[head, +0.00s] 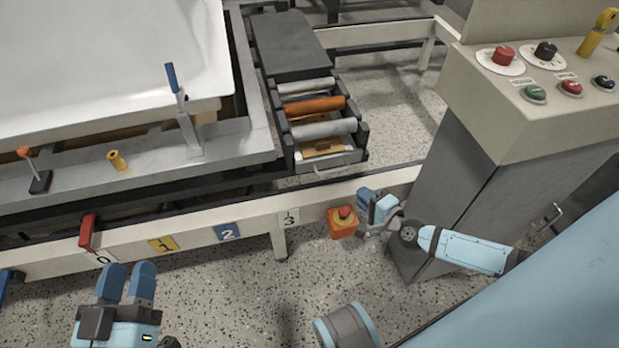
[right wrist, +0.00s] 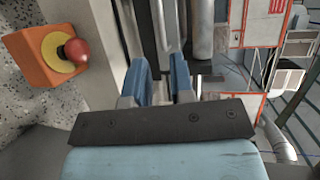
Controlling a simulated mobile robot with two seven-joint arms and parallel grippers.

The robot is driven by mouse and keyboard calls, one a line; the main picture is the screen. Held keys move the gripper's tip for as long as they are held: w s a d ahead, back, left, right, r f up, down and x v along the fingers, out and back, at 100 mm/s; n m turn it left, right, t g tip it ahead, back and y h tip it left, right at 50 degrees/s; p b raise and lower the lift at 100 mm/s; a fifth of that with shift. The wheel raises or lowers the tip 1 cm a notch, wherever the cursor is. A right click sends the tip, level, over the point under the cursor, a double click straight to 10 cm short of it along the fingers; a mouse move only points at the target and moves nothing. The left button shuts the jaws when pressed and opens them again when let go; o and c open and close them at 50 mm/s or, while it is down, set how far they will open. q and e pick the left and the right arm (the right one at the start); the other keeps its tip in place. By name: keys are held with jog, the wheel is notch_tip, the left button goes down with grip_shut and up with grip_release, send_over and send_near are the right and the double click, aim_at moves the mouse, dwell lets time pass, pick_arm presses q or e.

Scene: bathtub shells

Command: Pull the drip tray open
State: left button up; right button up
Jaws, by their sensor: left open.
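The drip tray appears to be the grey metal tray with a bar handle (head: 333,168) at the front of the roller unit, under the rollers; how far it is out I cannot tell. My right gripper (head: 370,200) is in front of the white rail, below and right of the tray, apart from its handle. In the right wrist view its blue fingers (right wrist: 163,70) are apart, with nothing clearly between them. My left gripper (head: 128,267) is at the lower left, open and empty over the floor, far from the tray.
An orange box with a red button (head: 342,222) is close beside my right gripper. The white rail (head: 250,215) with numbered plates crosses in front of the tray. A control cabinet (head: 530,110) stands at right. A white tub shell (head: 110,60) is at upper left.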

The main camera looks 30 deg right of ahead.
jog(key=w, duration=0.1)
jog(key=b, duration=0.2)
send_near(332, 171)
jog(key=w+f, duration=0.1)
jog(key=w, duration=0.2)
jog(key=x, duration=0.3)
jog(key=b+x, duration=0.1)
jog(key=x, duration=0.3)
jog(key=shift+a+f, duration=0.1)
jog(key=shift+a, duration=0.15)
pick_arm(q)
jog(key=shift+d+f+h, duration=0.3)
jog(key=shift+d+f, duration=0.05)
jog(key=shift+f, duration=0.45)
jog(key=shift+r, duration=0.1)
pick_arm(e)
grip_shut()
